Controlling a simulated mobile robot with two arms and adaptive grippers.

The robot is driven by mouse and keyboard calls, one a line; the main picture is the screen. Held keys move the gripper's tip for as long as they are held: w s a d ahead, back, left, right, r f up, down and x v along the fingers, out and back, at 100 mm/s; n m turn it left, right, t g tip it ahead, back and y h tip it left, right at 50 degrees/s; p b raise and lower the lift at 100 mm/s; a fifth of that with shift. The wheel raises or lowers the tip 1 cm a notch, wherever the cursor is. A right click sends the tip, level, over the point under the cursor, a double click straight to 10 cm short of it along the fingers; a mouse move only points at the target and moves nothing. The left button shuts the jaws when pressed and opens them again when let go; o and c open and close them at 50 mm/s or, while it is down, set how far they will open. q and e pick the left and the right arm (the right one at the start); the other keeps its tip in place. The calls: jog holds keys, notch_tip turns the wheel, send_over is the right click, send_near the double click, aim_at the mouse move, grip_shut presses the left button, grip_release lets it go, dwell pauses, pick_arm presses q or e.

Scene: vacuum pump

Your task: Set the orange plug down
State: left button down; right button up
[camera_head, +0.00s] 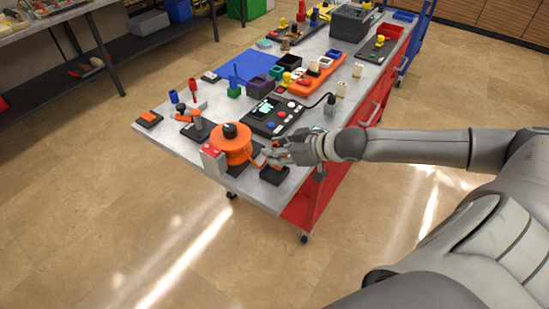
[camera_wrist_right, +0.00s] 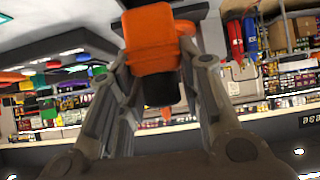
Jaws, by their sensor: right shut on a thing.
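My right gripper (camera_head: 270,155) reaches in from the right over the near end of the table and is shut on the orange plug (camera_head: 258,161). In the right wrist view the orange plug (camera_wrist_right: 152,38) sits between the two fingers, with a dark part below it. In the head view the gripper hides part of the plug. The plug is just right of a large orange round housing with a black top (camera_head: 232,140). Whether it touches the housing or anything below cannot be told. My left gripper is not in view.
A dark box (camera_head: 273,176) sits near the table edge below my right gripper. A black control box with buttons (camera_head: 271,117) lies behind. Bare table surface (camera_head: 175,150) shows at the left.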

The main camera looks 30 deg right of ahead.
jog(key=shift+w+a+f, duration=0.4)
jog(key=shift+w+f, duration=0.05)
jog(key=shift+f, duration=0.1)
notch_tip(320, 180, down, 2)
jog(key=shift+f+p, duration=0.1)
jog(key=shift+p, duration=0.55)
jog(key=shift+d+f, duration=0.1)
jog(key=shift+f, duration=0.3)
jog(key=o, duration=1.1)
jog(key=shift+f, duration=0.15)
jog(key=shift+c, duration=0.2)
